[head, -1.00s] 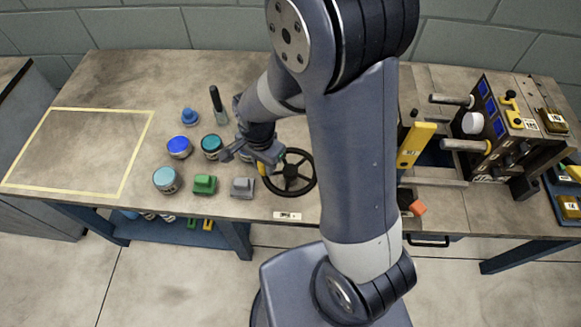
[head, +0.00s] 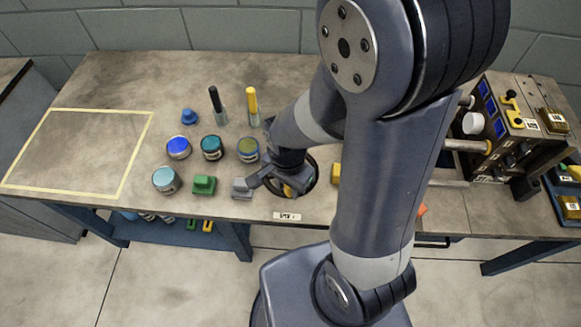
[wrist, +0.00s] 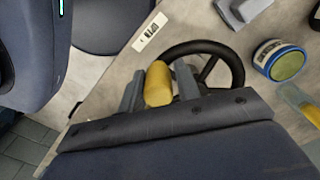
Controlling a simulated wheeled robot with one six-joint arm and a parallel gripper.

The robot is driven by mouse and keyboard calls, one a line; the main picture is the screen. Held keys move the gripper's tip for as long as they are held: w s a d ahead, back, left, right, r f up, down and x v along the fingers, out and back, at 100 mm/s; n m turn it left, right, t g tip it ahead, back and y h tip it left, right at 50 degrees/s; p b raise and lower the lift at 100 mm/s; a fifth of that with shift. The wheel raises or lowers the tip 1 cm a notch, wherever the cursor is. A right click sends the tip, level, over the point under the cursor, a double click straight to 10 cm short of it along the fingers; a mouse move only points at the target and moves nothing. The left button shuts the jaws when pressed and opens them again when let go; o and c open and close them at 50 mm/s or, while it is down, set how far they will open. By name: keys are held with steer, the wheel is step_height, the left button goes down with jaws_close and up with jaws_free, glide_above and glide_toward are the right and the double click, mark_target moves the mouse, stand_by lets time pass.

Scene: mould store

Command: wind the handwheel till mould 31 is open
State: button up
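The black handwheel (head: 312,181) lies at the front edge of the bench, partly covered by my gripper. In the wrist view its rim (wrist: 229,60) and spokes show beyond the fingers. Its yellow handle (wrist: 158,86) stands between my two grey fingers, one close against each side. My gripper (head: 272,182) is shut on this handle, now on the near side of the wheel. A label plate (head: 287,216) is on the bench edge before the wheel; I cannot read it surely. A yellow block (head: 336,174) shows beside my arm. Mould 31 cannot be made out; my arm hides much there.
Several jars, such as a teal one (head: 211,147), a green block (head: 204,186) and a grey block (head: 242,187) stand left of the wheel. A machine with blue screens (head: 490,120) stands right. The taped area (head: 121,192) at left is empty.

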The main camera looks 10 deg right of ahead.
steer(key=o, duration=0.5)
steer(key=shift+w+a, duration=0.1)
steer(key=shift+a, duration=0.05)
step_height(320, 180, up, 9)
steer(key=p, duration=0.8)
steer(key=shift+r, duration=0.1)
step_height(320, 180, down, 10)
steer(key=b, duration=0.8)
steer(key=shift+r, duration=0.25)
steer(key=shift+w+a+r, duration=0.1)
steer(key=shift+a+r, duration=0.1)
steer(key=shift+a, duration=0.05)
steer(key=shift+d, duration=0.1)
